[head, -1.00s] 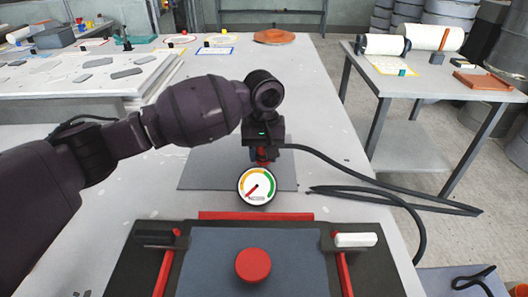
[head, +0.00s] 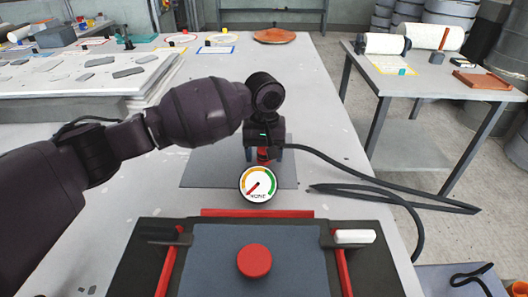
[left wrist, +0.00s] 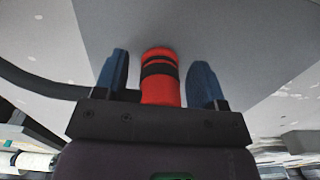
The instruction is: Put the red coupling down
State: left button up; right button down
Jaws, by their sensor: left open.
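The red coupling (left wrist: 160,76) with black bands shows in the left wrist view between the two blue fingers of my left gripper (left wrist: 165,85). The fingers are open, with a gap on each side of the coupling. In the head view a small part of the coupling (head: 263,154) shows below my left gripper (head: 264,155), over the grey mat (head: 210,172). The gripper hides most of it there. A black hose (head: 345,172) runs from the coupling's place to the right. My right gripper is in neither view.
A round gauge (head: 258,184) stands just in front of the coupling. Nearer is a dark panel with a red knob (head: 254,261) and a white handle (head: 355,237). A white mould slab (head: 90,75) lies at the left. The bench's middle beyond the gripper is clear.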

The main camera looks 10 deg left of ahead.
pick_arm(q)
jog(key=shift+r, duration=0.1)
jog(key=shift+r, duration=0.15)
notch_tip(320, 180, up, 5)
jog(key=shift+r+p, duration=0.15)
jog(key=shift+p, duration=0.5)
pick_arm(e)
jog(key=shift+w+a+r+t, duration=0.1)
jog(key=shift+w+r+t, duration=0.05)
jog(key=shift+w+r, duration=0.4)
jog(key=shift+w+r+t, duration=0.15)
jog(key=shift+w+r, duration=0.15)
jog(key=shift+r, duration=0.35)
pick_arm(q)
notch_tip(320, 180, up, 6)
jog(key=shift+f+p, duration=0.15)
jog(key=shift+p, duration=0.75)
jog(key=shift+r, duration=0.75)
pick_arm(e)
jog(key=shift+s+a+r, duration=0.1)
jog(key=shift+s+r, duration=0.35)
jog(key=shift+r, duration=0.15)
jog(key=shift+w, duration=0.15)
